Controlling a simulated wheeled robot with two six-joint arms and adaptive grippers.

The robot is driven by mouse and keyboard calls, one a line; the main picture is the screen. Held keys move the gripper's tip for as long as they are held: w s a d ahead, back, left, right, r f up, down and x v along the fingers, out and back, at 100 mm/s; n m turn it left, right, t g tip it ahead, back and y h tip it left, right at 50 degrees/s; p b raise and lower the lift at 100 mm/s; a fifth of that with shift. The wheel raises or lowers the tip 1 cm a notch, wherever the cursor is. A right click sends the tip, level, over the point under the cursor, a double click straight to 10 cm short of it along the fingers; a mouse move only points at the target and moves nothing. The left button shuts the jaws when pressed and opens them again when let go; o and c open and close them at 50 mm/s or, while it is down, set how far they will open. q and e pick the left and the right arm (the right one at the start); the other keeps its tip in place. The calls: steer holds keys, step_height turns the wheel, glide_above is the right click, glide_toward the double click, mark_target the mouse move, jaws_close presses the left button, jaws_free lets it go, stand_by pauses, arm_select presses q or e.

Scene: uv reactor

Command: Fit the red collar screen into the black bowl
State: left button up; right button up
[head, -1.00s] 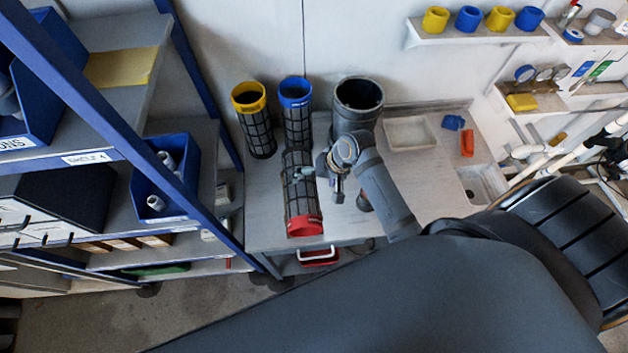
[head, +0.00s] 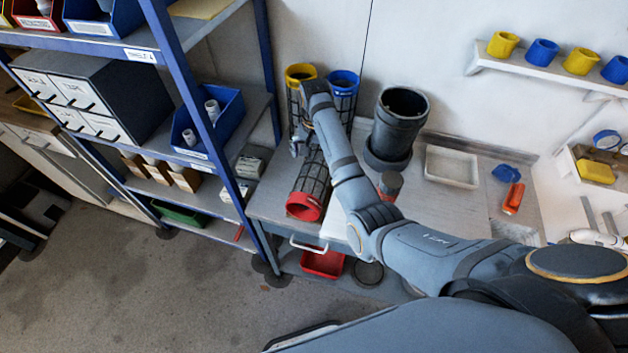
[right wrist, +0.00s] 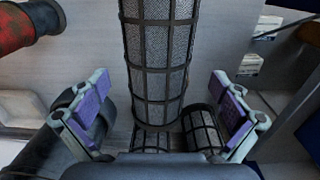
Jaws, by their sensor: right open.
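The red collar screen (head: 311,180) is a dark mesh tube lying on the bench. Its red collar (head: 304,206) points toward the bench front. The black bowl (head: 391,137) is a tall dark cylinder standing upright to its right, open at the top. My right gripper (head: 298,142) is over the back part of the lying screen. In the right wrist view my right gripper (right wrist: 165,112) is open, its purple pads on either side of the mesh tube (right wrist: 158,60) and apart from it. The red collar is out of that view. My left gripper is not in view.
A yellow-collared screen (head: 299,74) and a blue-collared screen (head: 343,84) stand behind my right gripper. A small canister (head: 389,184) stands in front of the bowl. A white tray (head: 452,167) lies to the right. A blue-framed shelf (head: 190,100) stands at the left.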

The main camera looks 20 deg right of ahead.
mark_target(316, 166)
step_height(316, 166, down, 3)
steer(key=shift+d, duration=0.1)
steer(key=shift+s+f, duration=0.35)
steer(key=shift+f, duration=0.1)
steer(key=shift+f+p, duration=0.55)
steer(key=shift+f, duration=0.1)
steer(key=f, duration=0.3)
steer(key=shift+w, duration=0.2)
steer(key=shift+f, duration=0.4)
steer(key=c, duration=1.1)
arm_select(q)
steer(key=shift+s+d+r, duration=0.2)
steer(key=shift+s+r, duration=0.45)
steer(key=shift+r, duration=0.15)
arm_select(e)
steer(key=shift+c, duration=0.2)
steer(key=shift+r, duration=0.1)
